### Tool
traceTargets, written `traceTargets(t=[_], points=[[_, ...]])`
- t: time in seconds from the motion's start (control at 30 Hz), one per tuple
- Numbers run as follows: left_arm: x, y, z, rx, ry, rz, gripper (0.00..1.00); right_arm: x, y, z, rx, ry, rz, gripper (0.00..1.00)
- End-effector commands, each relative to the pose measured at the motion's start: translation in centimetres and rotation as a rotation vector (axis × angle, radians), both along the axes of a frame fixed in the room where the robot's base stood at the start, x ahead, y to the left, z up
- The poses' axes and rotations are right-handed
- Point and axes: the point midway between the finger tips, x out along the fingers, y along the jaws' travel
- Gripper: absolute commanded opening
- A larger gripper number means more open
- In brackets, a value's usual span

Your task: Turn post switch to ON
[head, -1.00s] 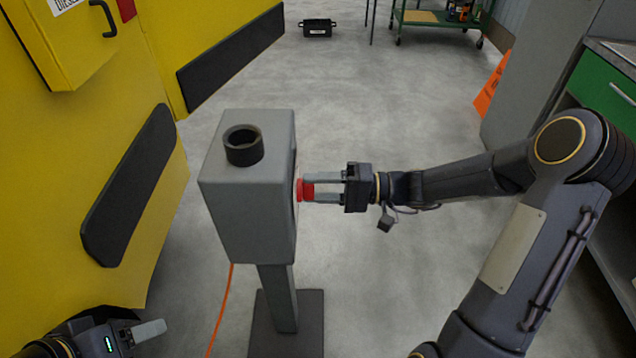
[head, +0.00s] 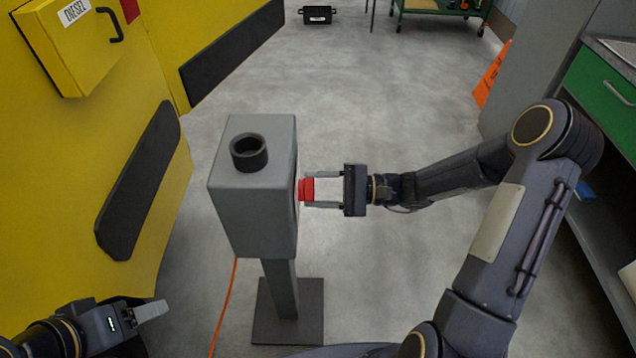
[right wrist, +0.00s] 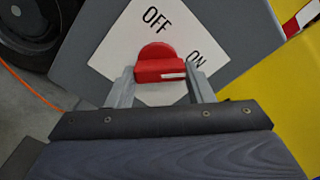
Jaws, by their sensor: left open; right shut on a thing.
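The post switch is a grey box (head: 252,215) on a short post, with a black ring on top. Its red knob (head: 306,189) is on the box's right face. In the right wrist view the red knob (right wrist: 158,64) sits on a white plate (right wrist: 115,47) marked OFF and ON. A white line on the knob points to the right, just below the ON lettering, which is partly covered. My right gripper (head: 311,189) is shut on the knob, one finger on each side. My left gripper (head: 160,311) is open and empty at the lower left.
The yellow DIESEL machine (head: 60,160) with black pads stands close on the left. An orange cable (head: 225,300) runs down beside the post. A green cart (head: 440,22), a black box (head: 317,15) and an orange sign (head: 491,74) are farther back. Open floor lies behind the post.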

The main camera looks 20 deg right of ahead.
Motion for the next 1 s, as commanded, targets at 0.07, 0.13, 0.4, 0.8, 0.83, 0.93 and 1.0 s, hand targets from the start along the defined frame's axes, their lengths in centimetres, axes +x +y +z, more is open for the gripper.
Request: traceTargets(t=[0.07, 0.13, 0.4, 0.8, 0.83, 0.93, 1.0], points=[[-0.01, 0.00, 0.35, 0.000, 0.000, 0.000, 0.63, 0.01, -0.08, 0.01, 0.006, 0.027, -0.002, 0.24], [0.00, 0.00, 0.46, 0.000, 0.000, 0.000, 0.63, 0.02, -0.08, -0.03, 0.011, 0.044, -0.002, 0.24], [0.00, 0.00, 0.58, 0.000, 0.000, 0.000, 0.63, 0.02, -0.09, -0.13, 0.018, 0.072, -0.002, 0.24], [0.00, 0.00, 0.57, 0.000, 0.000, 0.000, 0.63, 0.01, -0.08, -0.15, 0.019, 0.073, -0.002, 0.59], [0.00, 0.00, 0.57, 0.000, 0.000, 0.000, 0.63, 0.00, -0.06, -0.14, 0.019, 0.073, -0.002, 0.63], [0.00, 0.00, 0.57, 0.000, 0.000, 0.000, 0.63, 0.01, -0.04, -0.11, 0.019, 0.071, -0.001, 0.69], [0.00, 0.00, 0.57, 0.000, 0.000, 0.000, 0.63, 0.00, -0.03, -0.10, 0.019, 0.071, -0.001, 0.69]])
